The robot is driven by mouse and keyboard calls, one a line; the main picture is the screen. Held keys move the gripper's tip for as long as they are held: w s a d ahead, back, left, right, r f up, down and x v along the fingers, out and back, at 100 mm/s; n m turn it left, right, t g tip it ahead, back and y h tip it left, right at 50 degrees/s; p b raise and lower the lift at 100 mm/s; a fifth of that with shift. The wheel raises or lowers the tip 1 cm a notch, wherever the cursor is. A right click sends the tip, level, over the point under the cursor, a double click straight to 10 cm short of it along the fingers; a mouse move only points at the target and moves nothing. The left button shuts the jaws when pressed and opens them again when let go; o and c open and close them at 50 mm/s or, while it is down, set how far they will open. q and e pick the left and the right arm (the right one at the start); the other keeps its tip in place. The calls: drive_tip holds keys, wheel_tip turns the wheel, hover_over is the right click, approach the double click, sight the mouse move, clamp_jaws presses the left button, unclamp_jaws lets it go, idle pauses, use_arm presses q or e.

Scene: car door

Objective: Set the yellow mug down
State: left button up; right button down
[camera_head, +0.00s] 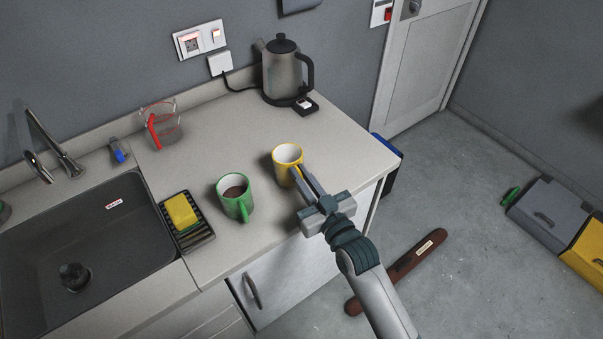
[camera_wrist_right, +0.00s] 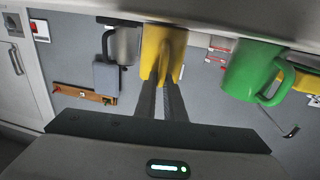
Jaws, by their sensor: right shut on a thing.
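The yellow mug (camera_head: 287,160) is at the right part of the counter in the head view, upright, with a pale inside. It also shows in the right wrist view (camera_wrist_right: 154,48), at the tips of the fingers. My right gripper (camera_head: 298,176) is shut on the yellow mug at its near side, where its handle is. In the wrist view the fingers (camera_wrist_right: 162,90) close together on the handle. Whether the mug's base touches the counter cannot be told. My left gripper is not in view.
A green mug (camera_head: 234,196) with dark contents stands left of the yellow mug. A kettle (camera_head: 283,72) stands behind on the counter (camera_head: 215,125). A sponge (camera_head: 181,211) on a black rack, a jug (camera_head: 163,130) and the sink (camera_head: 90,245) are further left. Counter space behind the mugs is clear.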

drive_tip(key=shift+f, duration=0.3)
drive_tip(key=c, duration=1.8)
unclamp_jaws()
drive_tip(key=shift+c, duration=0.2)
drive_tip(key=shift+f+b, duration=0.25)
drive_tip(key=shift+b, duration=0.2)
drive_tip(key=shift+s+d+f, duration=0.1)
drive_tip(key=shift+s+d, duration=0.05)
drive_tip(key=shift+s, duration=0.1)
drive_tip(key=b+v, duration=0.6)
drive_tip(key=v, duration=1)
drive_tip(key=shift+s+d, duration=0.25)
drive_tip(key=shift+s, duration=0.1)
